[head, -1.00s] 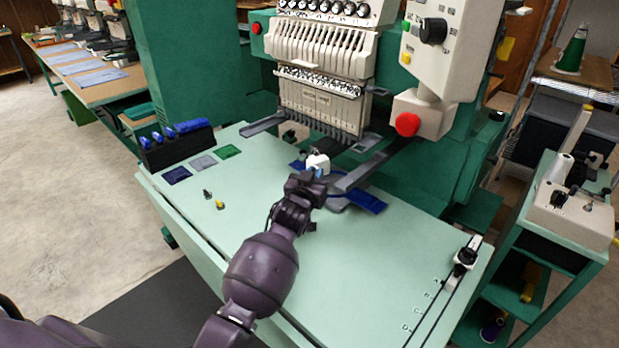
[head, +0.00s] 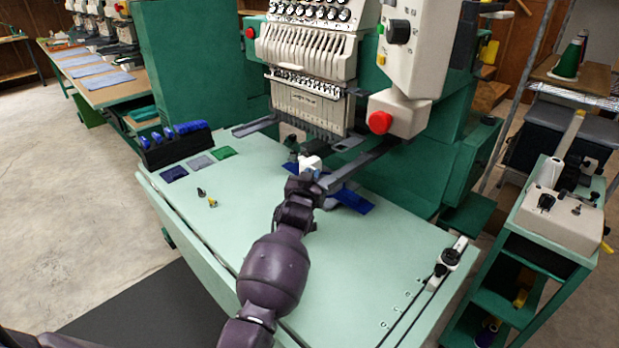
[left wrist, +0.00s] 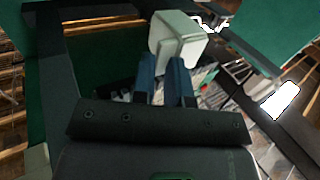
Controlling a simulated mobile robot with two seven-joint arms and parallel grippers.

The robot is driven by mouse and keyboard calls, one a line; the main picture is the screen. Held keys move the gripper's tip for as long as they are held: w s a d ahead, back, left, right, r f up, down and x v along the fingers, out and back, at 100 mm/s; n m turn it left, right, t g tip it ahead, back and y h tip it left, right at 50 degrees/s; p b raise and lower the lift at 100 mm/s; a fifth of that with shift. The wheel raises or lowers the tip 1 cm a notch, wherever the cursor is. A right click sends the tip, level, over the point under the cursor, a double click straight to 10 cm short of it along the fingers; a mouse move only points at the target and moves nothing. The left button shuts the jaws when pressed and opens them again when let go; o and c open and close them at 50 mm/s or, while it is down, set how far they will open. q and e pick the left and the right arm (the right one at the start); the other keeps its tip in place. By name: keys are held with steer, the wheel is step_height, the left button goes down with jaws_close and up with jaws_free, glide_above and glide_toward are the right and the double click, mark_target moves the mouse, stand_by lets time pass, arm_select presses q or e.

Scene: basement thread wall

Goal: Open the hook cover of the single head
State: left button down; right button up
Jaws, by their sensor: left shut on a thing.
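The white hook cover (head: 308,161) shows as a small white block below the needle head of the embroidery machine, near the inner end of a grey arm. My left gripper (head: 312,174) reaches it from the front. In the left wrist view, the white cover (left wrist: 178,35) stands just beyond the two blue fingertips (left wrist: 164,72), which close on its near part. The fingers hide where they grip and the cover's lower part. I cannot tell how far the cover is swung open. My right gripper is not in view.
The needle head (head: 308,100) hangs just behind and above the cover. The grey arm (head: 358,167) and blue cloth (head: 352,200) lie close on the right. Small parts (head: 207,198) lie on the left of the pale green table (head: 375,255); its front is mostly clear.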

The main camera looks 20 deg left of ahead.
arm_select(q)
steer(key=shift+w+a+r, duration=0.2)
steer(key=shift+r, duration=0.5)
steer(key=c, duration=1.3)
jaws_free()
steer(key=shift+w+a+f, duration=0.15)
steer(key=shift+a+f, duration=0.05)
steer(key=shift+f, duration=0.05)
steer(key=shift+d, duration=0.35)
steer(key=shift+s+d, duration=0.25)
steer(key=shift+s, duration=0.2)
steer(key=s, duration=0.3)
steer(key=s+p, duration=0.1)
steer(key=s, duration=0.2)
steer(key=s+p, duration=0.1)
steer(key=s, duration=0.3)
steer(key=shift+s+d+f, duration=0.1)
steer(key=shift+d+f, duration=0.2)
steer(key=shift+f, duration=0.1)
